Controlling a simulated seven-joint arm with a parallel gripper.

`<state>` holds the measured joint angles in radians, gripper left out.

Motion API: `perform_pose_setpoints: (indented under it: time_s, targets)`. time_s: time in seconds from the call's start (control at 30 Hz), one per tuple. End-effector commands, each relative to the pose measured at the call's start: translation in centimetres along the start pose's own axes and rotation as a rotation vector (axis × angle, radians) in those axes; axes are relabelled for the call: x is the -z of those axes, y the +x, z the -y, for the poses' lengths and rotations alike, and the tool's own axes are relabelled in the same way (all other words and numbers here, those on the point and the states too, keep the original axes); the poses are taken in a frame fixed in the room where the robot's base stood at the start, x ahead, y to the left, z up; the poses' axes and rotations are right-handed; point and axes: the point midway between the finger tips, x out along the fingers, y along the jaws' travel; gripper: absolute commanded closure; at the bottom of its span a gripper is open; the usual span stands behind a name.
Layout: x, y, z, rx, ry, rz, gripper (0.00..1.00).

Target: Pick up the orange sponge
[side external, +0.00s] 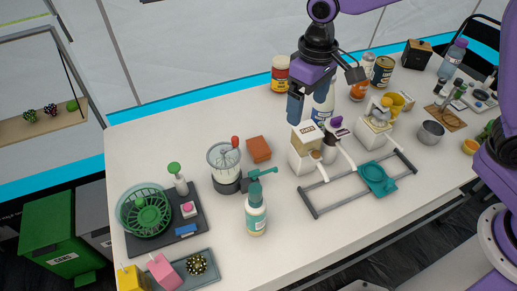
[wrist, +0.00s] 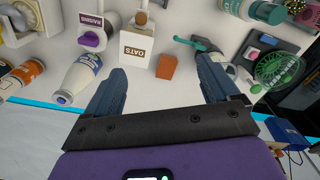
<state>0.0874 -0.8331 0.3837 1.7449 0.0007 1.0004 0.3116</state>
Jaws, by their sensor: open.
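The orange sponge (side external: 259,149) is a small orange-brown block lying on the white table, left of the oats dispenser (side external: 305,148) and beside the clear jug with a whisk. In the wrist view the sponge (wrist: 166,66) shows whole, between and beyond my two blue fingers. My gripper (side external: 322,98) is open and empty, held above the table, up and to the right of the sponge, near the dispensers. It does not touch the sponge.
The jug (side external: 224,165) and a teal pump bottle (side external: 255,212) stand close to the sponge. A milk bottle (wrist: 75,80) and jars stand near my gripper. The table left of the jug's back is clear.

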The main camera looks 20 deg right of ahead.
Motion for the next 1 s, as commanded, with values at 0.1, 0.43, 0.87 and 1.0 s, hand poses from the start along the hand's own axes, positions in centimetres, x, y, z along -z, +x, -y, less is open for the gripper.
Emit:
perform_pose_setpoints:
  time_s: [0.1,0.43,0.87,1.0]
  targets:
    - [3.6,1.4,0.3,-0.003,0.090,0.006,0.12]
    - [11.2,5.5,-0.3,-0.006,0.331,0.011,0.12]
    - [13.8,8.8,-1.3,-0.008,0.451,0.013,0.12]
    - [13.7,11.3,-1.3,-0.009,0.450,0.015,0.12]
